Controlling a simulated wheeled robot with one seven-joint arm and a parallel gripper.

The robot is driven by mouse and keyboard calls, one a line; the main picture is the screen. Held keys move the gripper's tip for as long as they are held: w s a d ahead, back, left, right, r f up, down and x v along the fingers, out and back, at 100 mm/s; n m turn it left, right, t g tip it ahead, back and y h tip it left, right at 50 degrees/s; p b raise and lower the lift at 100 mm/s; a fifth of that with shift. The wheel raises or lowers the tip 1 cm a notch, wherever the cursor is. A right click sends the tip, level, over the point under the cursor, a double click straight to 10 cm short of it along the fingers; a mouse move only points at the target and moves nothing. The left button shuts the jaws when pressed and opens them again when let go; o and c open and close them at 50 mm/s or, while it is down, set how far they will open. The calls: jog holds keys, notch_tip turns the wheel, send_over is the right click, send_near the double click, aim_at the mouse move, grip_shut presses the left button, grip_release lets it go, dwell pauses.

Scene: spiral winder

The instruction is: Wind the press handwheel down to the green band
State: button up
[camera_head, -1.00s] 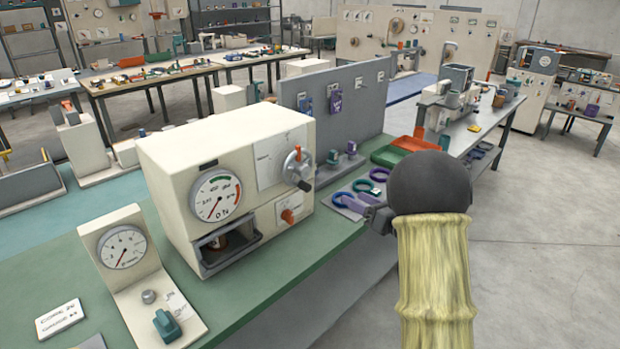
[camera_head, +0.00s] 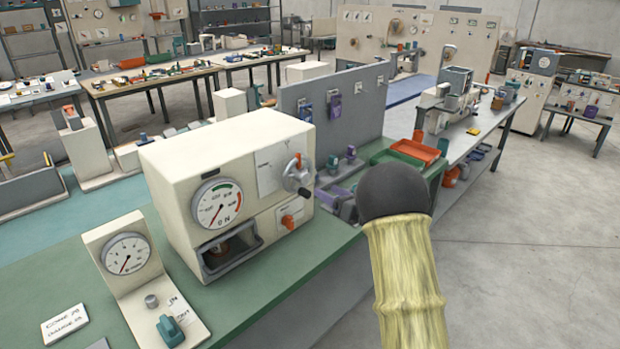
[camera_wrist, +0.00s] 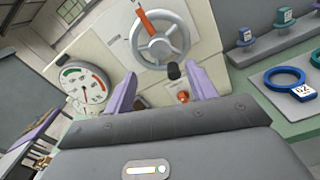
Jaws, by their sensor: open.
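The handwheel (camera_head: 297,175) is a grey spoked wheel on the front of the cream press (camera_head: 215,150). In the wrist view the handwheel (camera_wrist: 160,46) shows an orange pointer across its upper left and a dark knob at its lower right. The press gauge (camera_head: 217,203) has a green band at the top and a red band at the right. Its needle points to the lower left, outside the green. The gauge (camera_wrist: 86,87) also shows in the wrist view. My gripper (camera_wrist: 160,90) has two purple fingers, open and empty, below the wheel and apart from it.
An orange knob (camera_head: 288,221) is below the wheel. A smaller gauge stand (camera_head: 125,254) with a teal switch stands at the left. A grey panel (camera_head: 345,110) rises behind the press. A blue ring (camera_wrist: 283,78) lies at the right in the wrist view.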

aim_at(306, 180)
jog(key=p+x, duration=0.2)
jog(key=x, duration=0.6)
jog(key=shift+w+a, duration=0.1)
jog(key=shift+a, duration=0.05)
jog(key=c, duration=1)
